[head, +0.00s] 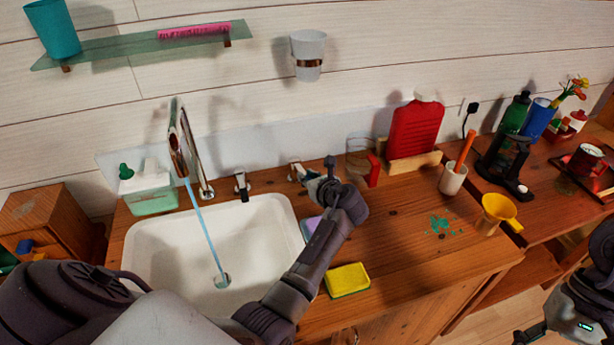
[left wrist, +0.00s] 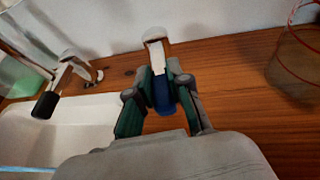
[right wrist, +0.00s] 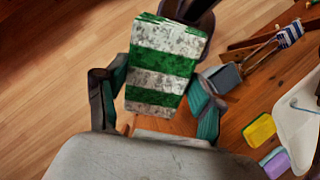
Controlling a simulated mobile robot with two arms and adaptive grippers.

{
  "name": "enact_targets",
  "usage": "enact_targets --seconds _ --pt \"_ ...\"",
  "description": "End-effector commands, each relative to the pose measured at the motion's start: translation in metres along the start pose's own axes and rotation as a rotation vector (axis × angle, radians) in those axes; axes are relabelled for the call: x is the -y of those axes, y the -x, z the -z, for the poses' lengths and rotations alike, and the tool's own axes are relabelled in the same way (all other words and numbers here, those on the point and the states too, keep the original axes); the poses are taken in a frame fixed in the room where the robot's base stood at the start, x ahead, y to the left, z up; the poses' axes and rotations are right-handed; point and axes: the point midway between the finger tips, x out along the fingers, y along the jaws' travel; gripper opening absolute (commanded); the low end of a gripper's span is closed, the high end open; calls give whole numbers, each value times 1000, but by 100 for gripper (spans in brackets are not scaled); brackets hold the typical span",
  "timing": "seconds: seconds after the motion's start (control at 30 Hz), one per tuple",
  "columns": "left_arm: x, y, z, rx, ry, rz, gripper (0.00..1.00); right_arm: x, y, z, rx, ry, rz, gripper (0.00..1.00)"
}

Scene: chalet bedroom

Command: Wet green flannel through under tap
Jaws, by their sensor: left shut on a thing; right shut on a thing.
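The chrome tap spout (head: 178,145) hangs over the white sink (head: 150,230), and a thin blue stream of water falls from it to the drain. My left gripper (head: 322,182) is at the right-hand tap lever (head: 297,170), behind the sink's right edge. In the left wrist view its fingers (left wrist: 160,95) are closed around the lever's blue grip (left wrist: 162,96). My right gripper (right wrist: 155,105) is shut on a green-and-white striped cloth (right wrist: 165,65) with grey smudges on its white stripes. The cloth is away from the water and does not show in the head view.
A second lever (head: 241,184) stands left of my gripper. A yellow sponge (head: 347,280) lies on the wooden counter, with a purple item (head: 311,228) beside the sink. The sink basin is empty.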

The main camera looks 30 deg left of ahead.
Motion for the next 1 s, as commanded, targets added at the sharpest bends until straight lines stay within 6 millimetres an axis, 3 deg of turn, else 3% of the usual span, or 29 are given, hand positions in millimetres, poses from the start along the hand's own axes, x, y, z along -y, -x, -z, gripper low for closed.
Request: enact_targets --seconds 0.03,0.07,0.2,0.57,1.0 --pt "-1 -1 0 1 -1 -2 0 0 0 0 0 0 0 40" --pt "-1 -1 0 1 -1 -2 22 0 0 0 0 0 0 40" --pt "-1 -1 0 1 -1 -1 44 0 0 0 0 0 0 40" --pt "0 5 0 1 0 2 44 0 0 0 0 0 0 40" --pt "0 68 1 0 -2 0 44 0 0 0 0 0 0 40"
